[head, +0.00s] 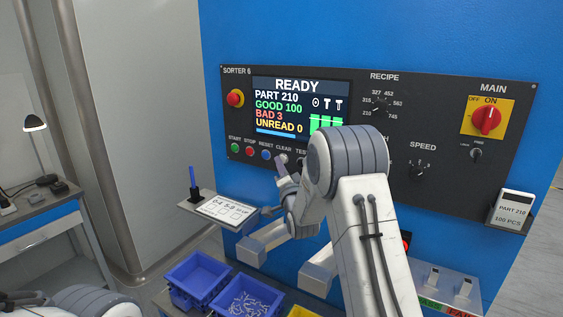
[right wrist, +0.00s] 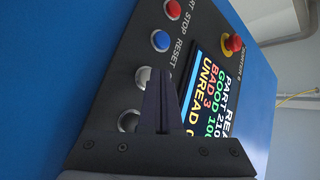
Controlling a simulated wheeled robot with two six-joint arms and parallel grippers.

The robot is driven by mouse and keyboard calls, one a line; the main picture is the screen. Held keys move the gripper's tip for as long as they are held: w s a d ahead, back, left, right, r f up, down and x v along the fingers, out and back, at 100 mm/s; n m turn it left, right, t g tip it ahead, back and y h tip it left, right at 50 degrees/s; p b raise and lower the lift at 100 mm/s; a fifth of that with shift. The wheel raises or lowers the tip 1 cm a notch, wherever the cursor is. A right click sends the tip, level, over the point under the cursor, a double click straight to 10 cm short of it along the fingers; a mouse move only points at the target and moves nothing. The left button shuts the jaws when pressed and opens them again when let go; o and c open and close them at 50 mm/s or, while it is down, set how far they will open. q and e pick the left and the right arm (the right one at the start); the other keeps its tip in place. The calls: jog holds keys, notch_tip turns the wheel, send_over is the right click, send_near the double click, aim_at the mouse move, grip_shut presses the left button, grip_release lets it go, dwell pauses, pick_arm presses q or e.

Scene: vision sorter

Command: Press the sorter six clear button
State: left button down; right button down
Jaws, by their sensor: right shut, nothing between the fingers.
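The sorter six panel (head: 360,130) is dark grey on a blue cabinet. The pale clear button (head: 283,158), under its CLEAR label, is in the button row below the display; in the right wrist view the clear button (right wrist: 145,76) is a grey-white dome beside the blue one. My right gripper (head: 280,164) is shut and empty, its tips close in front of the clear button and partly over it. In the right wrist view the shut fingers (right wrist: 161,80) appear just beside the button; I cannot tell whether they touch it. My left gripper is out of view.
The blue reset button (head: 266,154) is just left of the clear button, and my arm partly hides the test button to its right. The display (head: 300,105) reads READY, bad 3. A small shelf (head: 190,206) with a card and blue bins (head: 199,277) are below.

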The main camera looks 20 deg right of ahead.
jog(key=shift+w+d+b, duration=0.25)
jog(key=shift+d+b, duration=0.05)
jog(key=shift+d, duration=0.05)
dwell(0.6)
dwell(0.3)
jog(key=shift+s+a+b, duration=0.45)
jog(key=shift+s+a, duration=0.05)
jog(key=shift+a, duration=0.15)
jog(key=s+a+b, duration=0.1)
jog(key=a, duration=0.1)
jog(key=s+a+b, duration=0.1)
jog(key=s+a, duration=0.1)
dwell(0.4)
dwell(0.5)
